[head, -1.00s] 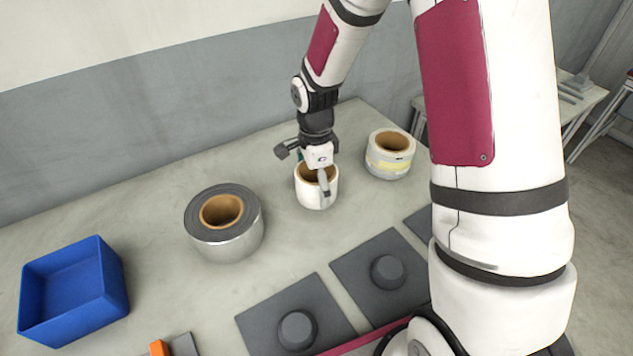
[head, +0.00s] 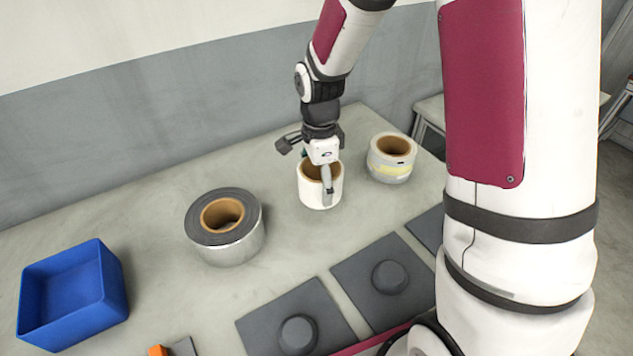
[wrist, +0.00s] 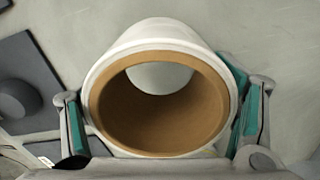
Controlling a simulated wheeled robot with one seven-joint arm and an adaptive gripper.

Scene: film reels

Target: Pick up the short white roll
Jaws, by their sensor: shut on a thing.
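The short white roll (head: 311,190), with a brown cardboard core, stands upright between the silver roll and the yellow-banded roll in the head view. My gripper (head: 327,172) is at its top, with one finger visible against its near side. In the wrist view the roll (wrist: 125,47) fills the middle. There my gripper (wrist: 160,124) has its green-padded fingers on opposite outer sides of the roll, shut on it. I cannot tell whether the roll's base is touching the table or just above it.
A wide silver-grey roll (head: 237,250) stands to the left, and a whitish roll with a yellow band (head: 390,170) stands close on the right. A blue bin (head: 112,285) is at the far left. Dark plates with round knobs (head: 298,335) lie in front.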

